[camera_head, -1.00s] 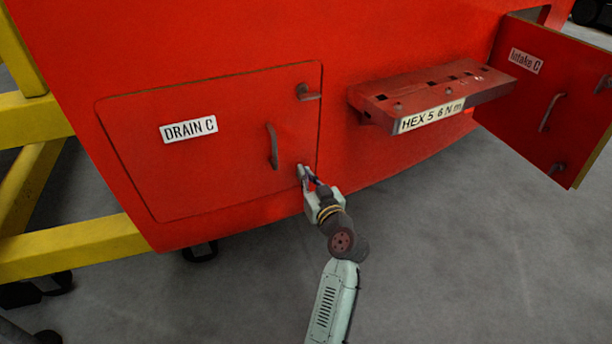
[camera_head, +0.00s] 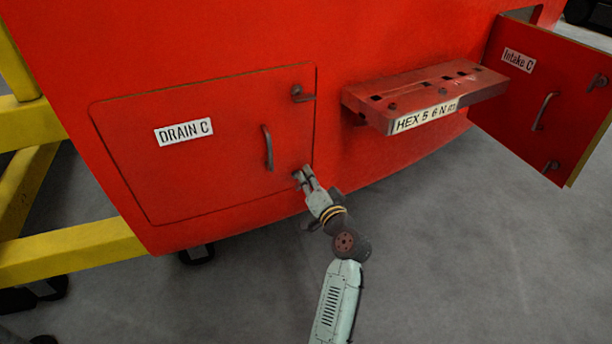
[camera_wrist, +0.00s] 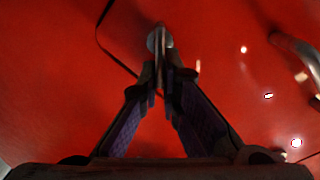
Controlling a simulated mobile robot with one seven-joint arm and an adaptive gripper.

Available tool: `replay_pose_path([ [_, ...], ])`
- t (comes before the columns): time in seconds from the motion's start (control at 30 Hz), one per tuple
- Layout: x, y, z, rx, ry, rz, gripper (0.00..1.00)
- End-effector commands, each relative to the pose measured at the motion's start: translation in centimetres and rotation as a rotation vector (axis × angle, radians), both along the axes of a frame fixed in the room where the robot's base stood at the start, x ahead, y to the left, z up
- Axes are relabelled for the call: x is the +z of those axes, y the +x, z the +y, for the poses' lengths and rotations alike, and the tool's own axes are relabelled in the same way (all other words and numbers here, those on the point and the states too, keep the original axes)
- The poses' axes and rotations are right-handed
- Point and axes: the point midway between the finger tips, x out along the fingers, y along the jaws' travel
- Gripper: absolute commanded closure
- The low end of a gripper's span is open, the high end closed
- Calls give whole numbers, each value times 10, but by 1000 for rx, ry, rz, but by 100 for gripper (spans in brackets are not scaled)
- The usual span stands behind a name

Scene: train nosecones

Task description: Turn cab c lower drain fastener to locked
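The closed DRAIN C door (camera_head: 215,175) is a red panel on the red nosecone. Its lower fastener (camera_head: 298,175) is at the door's lower right corner, mostly hidden by my gripper (camera_head: 302,178). In the wrist view, the round metal head of the lower fastener (camera_wrist: 158,40) shows just beyond the fingertips. My gripper (camera_wrist: 162,75) has its two fingers drawn together around a thin part of it. The exact angle of that part is hard to read. The upper fastener (camera_head: 300,93) has its lever pointing right, across the door edge.
A grey door handle (camera_head: 268,148) stands out just left of my gripper. A red tool shelf (camera_head: 425,95) labelled HEX 5.6 Nm juts out to the right. The open Intake C door (camera_head: 545,100) is further right.

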Motion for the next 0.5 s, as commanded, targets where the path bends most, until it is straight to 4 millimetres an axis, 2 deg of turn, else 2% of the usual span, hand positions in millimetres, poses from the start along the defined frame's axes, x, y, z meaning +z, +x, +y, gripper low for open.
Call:
replay_pose_path([
  [0.5, -9, 2, -6, -3, 435, 180, 100],
])
